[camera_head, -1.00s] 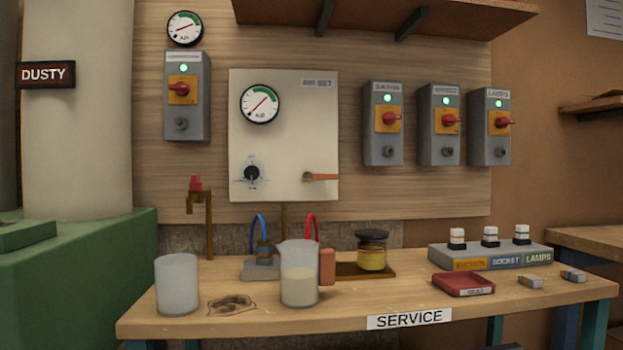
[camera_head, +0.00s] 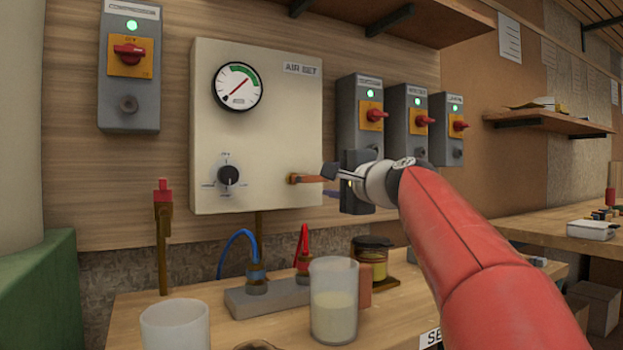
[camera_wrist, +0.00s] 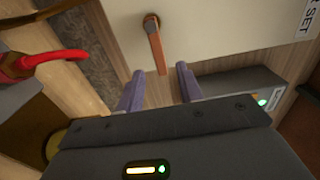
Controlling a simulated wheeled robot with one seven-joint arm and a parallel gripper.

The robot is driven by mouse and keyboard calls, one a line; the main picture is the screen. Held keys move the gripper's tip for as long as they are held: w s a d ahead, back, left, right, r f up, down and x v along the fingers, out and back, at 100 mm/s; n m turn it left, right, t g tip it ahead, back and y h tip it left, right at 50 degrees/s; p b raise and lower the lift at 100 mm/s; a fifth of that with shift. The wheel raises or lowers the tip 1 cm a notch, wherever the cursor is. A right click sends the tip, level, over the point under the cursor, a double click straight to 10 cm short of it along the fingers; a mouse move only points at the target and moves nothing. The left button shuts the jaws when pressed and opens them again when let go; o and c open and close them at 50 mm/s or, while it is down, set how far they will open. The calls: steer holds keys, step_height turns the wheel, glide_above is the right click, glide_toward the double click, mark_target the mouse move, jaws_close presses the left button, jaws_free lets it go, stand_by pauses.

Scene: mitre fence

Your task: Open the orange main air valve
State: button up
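The orange valve lever (camera_head: 313,180) points right from its brass pivot, low on the right side of the cream AIR SET panel (camera_head: 213,130). My gripper (camera_head: 329,184) is at the lever's free end, in front of the panel. In the wrist view, the lever (camera_wrist: 156,45) runs from the panel toward the gap between my two purple-grey fingers (camera_wrist: 159,70). The fingers are apart, one on each side of the lever's end line. I see no contact with the lever. The gauge (camera_head: 238,86) and black knob (camera_head: 228,175) are on the same panel.
Grey switch boxes (camera_head: 360,120) hang right of the panel, close behind my gripper. Below stand a jug (camera_head: 333,305), a yellow jar (camera_head: 372,258), a red hose (camera_head: 303,246) and a blue hose (camera_head: 238,240). A red tap (camera_head: 163,195) is at left.

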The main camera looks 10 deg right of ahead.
mark_target(318, 179)
steer(key=p+x, duration=0.1)
steer(key=x, duration=0.4)
steer(key=shift+s, duration=0.1)
steer(key=shift+c, duration=0.2)
jaws_close()
